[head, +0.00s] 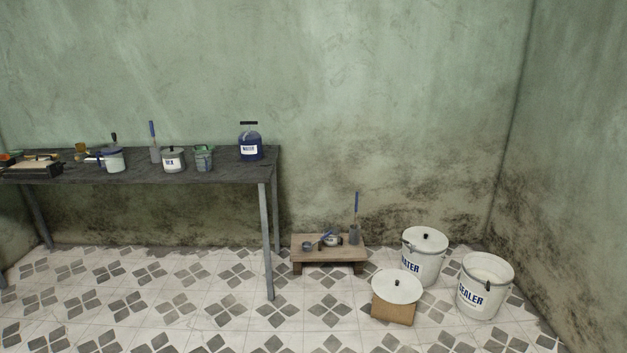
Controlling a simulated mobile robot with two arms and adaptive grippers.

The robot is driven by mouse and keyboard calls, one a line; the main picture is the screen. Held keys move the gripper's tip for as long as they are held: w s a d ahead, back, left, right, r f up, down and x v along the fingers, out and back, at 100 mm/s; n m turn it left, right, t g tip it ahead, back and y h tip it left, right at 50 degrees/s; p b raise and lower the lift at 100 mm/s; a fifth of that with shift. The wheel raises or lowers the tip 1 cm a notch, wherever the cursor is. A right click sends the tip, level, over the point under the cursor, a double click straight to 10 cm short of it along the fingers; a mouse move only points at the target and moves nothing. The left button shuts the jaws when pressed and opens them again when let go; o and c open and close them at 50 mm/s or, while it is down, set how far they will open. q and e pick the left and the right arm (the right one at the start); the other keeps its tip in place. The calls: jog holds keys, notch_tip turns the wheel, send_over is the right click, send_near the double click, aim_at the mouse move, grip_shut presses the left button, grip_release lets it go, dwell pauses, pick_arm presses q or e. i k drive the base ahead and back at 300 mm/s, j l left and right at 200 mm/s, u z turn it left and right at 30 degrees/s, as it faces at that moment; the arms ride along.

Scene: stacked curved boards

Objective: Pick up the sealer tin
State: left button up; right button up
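A large white bucket (478,307) labelled "SEALER" stands upright on the floor at the right, open at the top, with a pale content or inner surface showing. A small pale tin (173,160) with a dark knob on top stands on the dark table (225,166); its short label is too small to read surely, perhaps starting "SEA". I cannot tell which of the two is the sealer tin. Neither of my grippers is in view.
A lidded "WATER" bucket (423,260) stands beside the sealer bucket. A white lid (397,288) rests on a brown block (393,312). A low wooden stand (308,256) holds small tools. A blue water jug (250,146) and a green can (203,158) flank the small tin's right. Front floor is clear.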

aim_at(334, 239)
jog(key=i, duration=1.05)
jog(key=i+j+z, duration=0.1)
jog(key=i, duration=0.9)
